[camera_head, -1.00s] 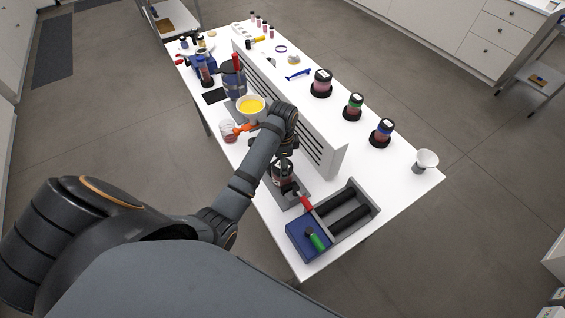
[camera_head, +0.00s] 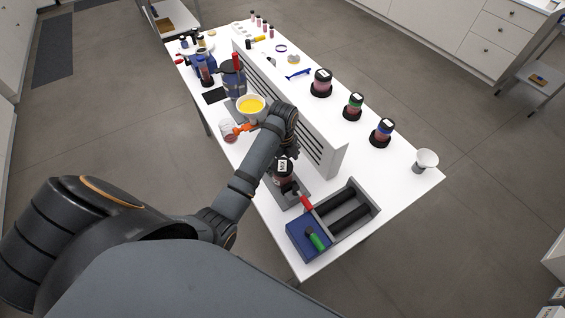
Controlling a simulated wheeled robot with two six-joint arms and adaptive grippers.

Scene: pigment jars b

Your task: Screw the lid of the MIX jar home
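The MIX jar (camera_head: 283,177) stands upright in a grey holder (camera_head: 297,197) near the front of the table. Its white MIX label (camera_head: 283,166) faces me. My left gripper (camera_head: 288,151) is over the top of the jar, at its lid. The wrist and the gripper's dark body hide most of the lid and the fingertips, so I cannot tell whether the fingers are closed on it or how the lid sits. My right gripper is not in view.
A grey slatted divider (camera_head: 335,158) stands close to the right of my wrist. A grey tray with dark rollers (camera_head: 360,209) and a blue box (camera_head: 300,240) lie in front. A bowl of yellow pigment (camera_head: 251,105) is behind; several lidded jars (camera_head: 381,132) stand right.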

